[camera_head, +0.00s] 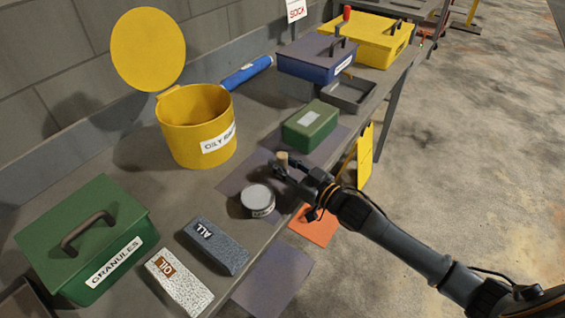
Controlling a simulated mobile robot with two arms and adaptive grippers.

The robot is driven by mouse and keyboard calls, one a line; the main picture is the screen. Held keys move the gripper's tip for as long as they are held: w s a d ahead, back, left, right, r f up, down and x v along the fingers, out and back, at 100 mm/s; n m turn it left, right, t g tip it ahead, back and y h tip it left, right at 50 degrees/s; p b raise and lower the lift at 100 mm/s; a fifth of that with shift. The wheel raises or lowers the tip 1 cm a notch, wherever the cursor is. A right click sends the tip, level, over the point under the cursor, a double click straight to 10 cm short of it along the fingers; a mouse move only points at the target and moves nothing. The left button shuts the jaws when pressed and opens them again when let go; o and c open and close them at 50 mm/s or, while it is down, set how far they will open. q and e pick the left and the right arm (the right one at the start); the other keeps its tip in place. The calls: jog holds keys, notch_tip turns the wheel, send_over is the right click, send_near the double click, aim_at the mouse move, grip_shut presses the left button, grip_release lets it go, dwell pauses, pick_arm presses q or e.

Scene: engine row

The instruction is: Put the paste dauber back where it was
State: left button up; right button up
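My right gripper (284,171) is over the bench, closed around a small tan, wooden-looking piece (283,158) that sticks up between its fingers. This looks like the paste dauber's handle; its lower end is hidden by the fingers. A round grey tin (257,197) with a label on its side stands on the bench just left of and nearer than the gripper, apart from it. The tin's top looks grey and flat. My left gripper is not in view.
A green box (311,127) stands just behind the gripper. A yellow "OILY" bin (186,150) with raised lid is to the left. A green "GRANULES" box (80,225), grey "ALL" block (215,247) and "OIL" block (178,281) are nearer. A blue box (307,67) stands farther back.

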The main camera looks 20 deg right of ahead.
jog(key=o, duration=0.4)
jog(key=shift+s+r, duration=0.1)
jog(key=v, duration=1.1)
jog(key=shift+s+d+r, duration=0.1)
jog(key=shift+s+d, duration=0.1)
jog(key=shift+s, duration=0.15)
jog(key=shift+s, duration=0.1)
